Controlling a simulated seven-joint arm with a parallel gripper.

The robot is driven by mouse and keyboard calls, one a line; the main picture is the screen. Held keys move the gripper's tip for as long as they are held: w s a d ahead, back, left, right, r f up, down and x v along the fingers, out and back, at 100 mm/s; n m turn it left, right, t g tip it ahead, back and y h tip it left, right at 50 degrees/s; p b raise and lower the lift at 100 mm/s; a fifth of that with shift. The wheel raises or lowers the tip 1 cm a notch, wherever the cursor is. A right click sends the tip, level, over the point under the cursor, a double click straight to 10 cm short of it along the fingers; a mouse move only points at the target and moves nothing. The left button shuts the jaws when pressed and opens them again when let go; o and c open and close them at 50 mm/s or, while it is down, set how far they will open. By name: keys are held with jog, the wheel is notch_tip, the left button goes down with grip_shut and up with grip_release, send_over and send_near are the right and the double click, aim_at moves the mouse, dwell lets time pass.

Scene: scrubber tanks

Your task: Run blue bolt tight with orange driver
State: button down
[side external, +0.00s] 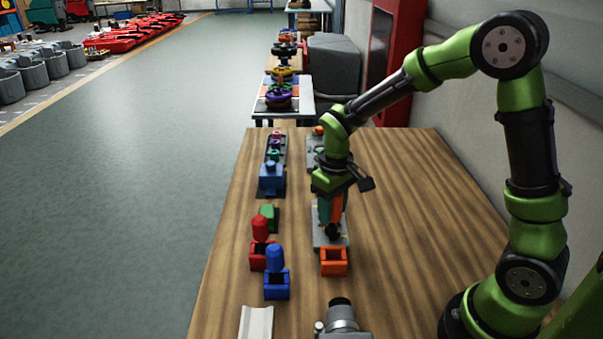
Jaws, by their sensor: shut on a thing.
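My gripper (332,228) is low over a grey plate (320,242) on the wooden table and points down. An orange piece (337,208) shows at my gripper, between its dark parts; it looks like the orange driver, held by the shut jaws. Its tip is hidden, so I cannot tell whether it touches a bolt. The blue bolt cannot be made out; the plate's middle is covered by my gripper.
An orange holder (334,268) stands in front of the plate with its top opening empty. To its left are a red driver (261,228) and a blue driver (275,256) in matching holders. A white channel (257,322) and grey device (342,318) lie in front. The table's right side is clear.

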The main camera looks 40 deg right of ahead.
dwell(0.3)
jog(key=shift+r, duration=2.55)
